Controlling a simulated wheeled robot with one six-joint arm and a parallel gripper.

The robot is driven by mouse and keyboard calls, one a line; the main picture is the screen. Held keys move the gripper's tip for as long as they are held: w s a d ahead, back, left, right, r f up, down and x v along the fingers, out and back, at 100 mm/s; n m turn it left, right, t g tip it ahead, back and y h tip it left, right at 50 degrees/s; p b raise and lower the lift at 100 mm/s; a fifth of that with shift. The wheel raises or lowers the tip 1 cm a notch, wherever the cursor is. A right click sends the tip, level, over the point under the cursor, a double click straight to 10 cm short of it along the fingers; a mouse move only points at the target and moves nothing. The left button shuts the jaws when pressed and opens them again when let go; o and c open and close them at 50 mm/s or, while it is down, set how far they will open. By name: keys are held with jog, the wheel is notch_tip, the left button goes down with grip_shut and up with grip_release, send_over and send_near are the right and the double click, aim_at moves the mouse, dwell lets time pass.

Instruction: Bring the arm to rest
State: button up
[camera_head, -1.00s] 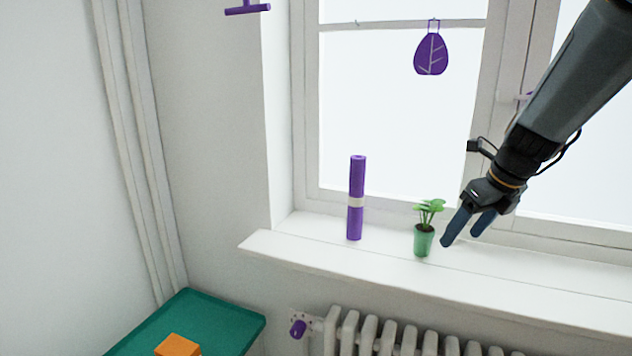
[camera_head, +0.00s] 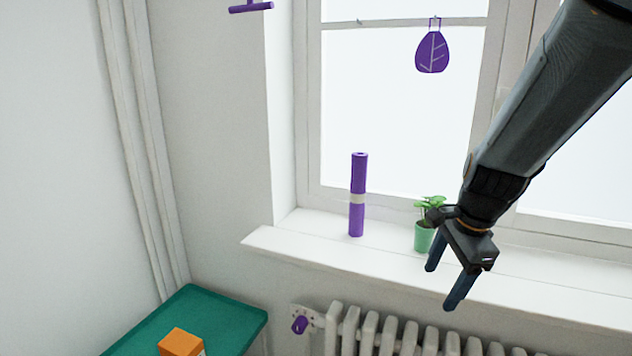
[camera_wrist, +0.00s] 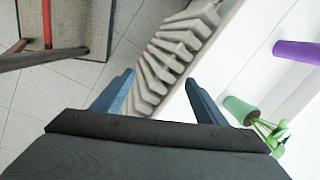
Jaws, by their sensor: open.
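My gripper (camera_head: 443,286) is open and empty, with its fingers pointing down in front of the window sill. In the wrist view, its two blue fingers (camera_wrist: 158,92) are spread apart, with the radiator and sill edge behind the space between them. A small plant in a green pot (camera_head: 423,238) stands upright on the sill just left of my gripper, which partly covers its right side. The pot also shows in the wrist view (camera_wrist: 240,107), to the right of the right finger. No contact between them is visible.
A purple roll (camera_head: 357,196) stands on the white sill (camera_head: 310,243). A white radiator (camera_head: 372,332) with a purple knob (camera_head: 300,324) is below. An orange block (camera_head: 181,342) sits on a green surface (camera_head: 222,310) at lower left. A purple leaf ornament (camera_head: 432,53) hangs at the window.

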jog(key=s+a+f+n, duration=0.3)
jog(key=s+n, duration=0.2)
jog(key=n, duration=0.3)
jog(key=s+a+f+n+g, duration=0.1)
jog(key=s+a+f+n, duration=0.2)
jog(key=n, duration=0.6)
jog(key=shift+s+h+b, duration=0.3)
jog(key=shift+s+h, duration=0.1)
jog(key=shift+s, duration=0.6)
